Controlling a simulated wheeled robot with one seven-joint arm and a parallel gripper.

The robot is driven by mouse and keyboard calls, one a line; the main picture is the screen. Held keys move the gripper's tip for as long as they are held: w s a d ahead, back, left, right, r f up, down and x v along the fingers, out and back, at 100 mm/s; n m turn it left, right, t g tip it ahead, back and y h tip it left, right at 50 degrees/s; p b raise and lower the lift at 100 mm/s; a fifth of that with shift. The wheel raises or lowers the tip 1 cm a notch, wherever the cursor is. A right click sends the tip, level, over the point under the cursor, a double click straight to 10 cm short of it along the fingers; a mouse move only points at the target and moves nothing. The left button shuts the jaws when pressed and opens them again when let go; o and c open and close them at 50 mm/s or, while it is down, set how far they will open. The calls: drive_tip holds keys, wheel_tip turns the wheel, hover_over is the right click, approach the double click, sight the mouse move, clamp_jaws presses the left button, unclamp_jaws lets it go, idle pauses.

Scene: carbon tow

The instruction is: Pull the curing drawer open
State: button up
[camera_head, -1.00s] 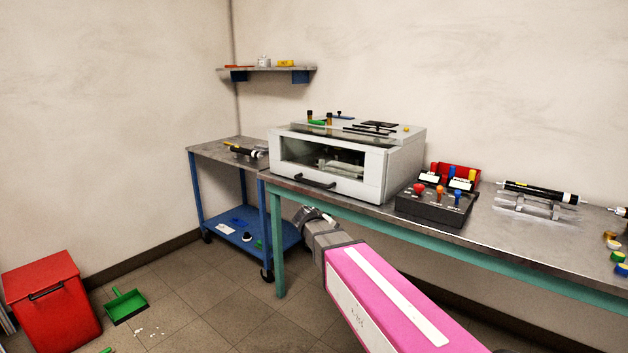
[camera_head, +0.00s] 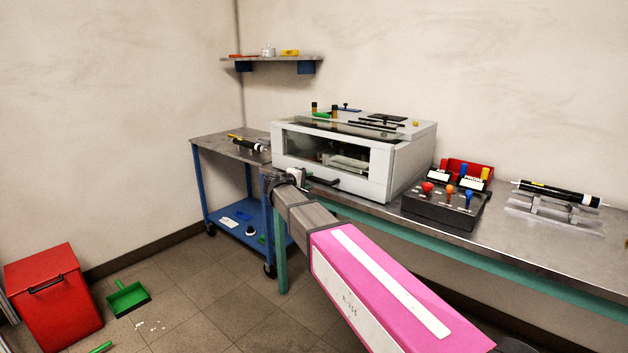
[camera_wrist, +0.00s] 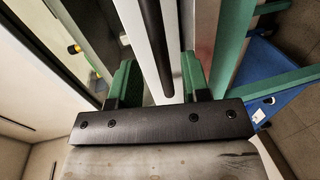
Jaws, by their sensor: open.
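The curing drawer is the lower front (camera_head: 362,188) of a white-grey box with a dark window, on the bench. It looks shut, flush with the box. Its black bar handle (camera_head: 324,183) is partly hidden at the left by my gripper (camera_head: 298,178). In the wrist view, my gripper (camera_wrist: 158,76) is open, with two green-padded fingers. The black handle (camera_wrist: 158,45) runs lengthwise between the fingers in the picture, closer to the right one. I cannot tell whether it is touched.
The steel bench (camera_head: 480,235) has a teal frame edge below the box. A control box (camera_head: 440,205) with coloured knobs stands right of it. A blue trolley (camera_head: 232,212) stands at left. A red bin (camera_head: 52,300) and green dustpan (camera_head: 127,298) are on the floor.

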sight(313, 179)
drive_tip(key=shift+x, duration=2.3)
clamp_jaws()
